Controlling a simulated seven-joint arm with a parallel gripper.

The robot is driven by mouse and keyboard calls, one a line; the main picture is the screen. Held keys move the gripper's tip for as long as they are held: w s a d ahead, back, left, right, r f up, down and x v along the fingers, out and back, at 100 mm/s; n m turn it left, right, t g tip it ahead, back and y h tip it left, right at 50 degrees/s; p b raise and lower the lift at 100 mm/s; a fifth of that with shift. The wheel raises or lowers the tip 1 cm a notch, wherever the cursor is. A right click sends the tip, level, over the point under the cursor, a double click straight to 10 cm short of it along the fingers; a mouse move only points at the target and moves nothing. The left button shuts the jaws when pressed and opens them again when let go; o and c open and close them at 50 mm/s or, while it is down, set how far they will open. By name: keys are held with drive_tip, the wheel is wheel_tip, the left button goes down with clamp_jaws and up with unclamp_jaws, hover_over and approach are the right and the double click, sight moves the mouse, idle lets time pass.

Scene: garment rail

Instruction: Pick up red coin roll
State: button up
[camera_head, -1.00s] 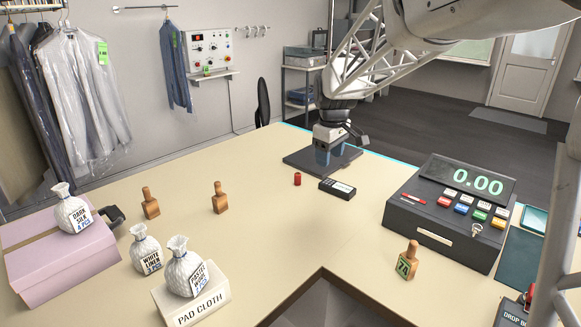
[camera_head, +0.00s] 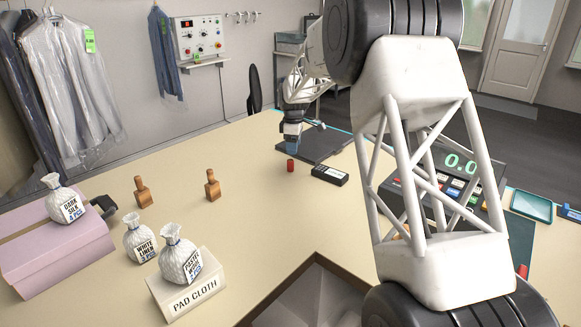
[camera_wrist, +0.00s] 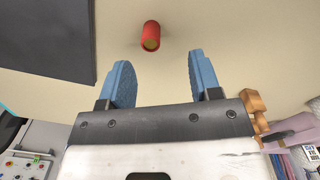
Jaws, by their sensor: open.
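The red coin roll (camera_head: 291,165) stands upright on the beige counter, just left of a small black handheld device. In the wrist view the red coin roll (camera_wrist: 151,36) lies beyond the fingertips, in line with the gap between them. My gripper (camera_wrist: 158,72) has two blue fingers, spread apart with nothing between them. In the head view my gripper (camera_head: 290,143) is close behind the coin roll, low over the counter, apart from it in the wrist view. A second small red piece (camera_head: 522,271) shows at the lower right, partly cut by my arm.
Wooden stamps (camera_head: 212,186) and tied sacks (camera_head: 182,262) stand to the left. The cash register (camera_head: 462,180) is largely behind my arm. Counter in front of the roll is clear.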

sight(290, 160)
drive_tip(key=shift+w+a+f+n, duration=0.2)
drive_tip(key=shift+w+f, duration=0.3)
drive_tip(key=shift+w, duration=0.05)
drive_tip(key=shift+w+a+f+n, duration=0.15)
drive_tip(key=shift+w+f+n, duration=0.05)
drive_tip(key=shift+w+f, duration=0.35)
drive_tip(key=shift+f, duration=1.25)
drive_tip(key=shift+f, duration=0.1)
drive_tip(key=shift+s+a+f, duration=0.1)
drive_tip(key=shift+a+f, duration=0.05)
drive_tip(key=shift+f, duration=2.35)
drive_tip(key=shift+c, duration=0.5)
drive_tip(key=c, duration=1)
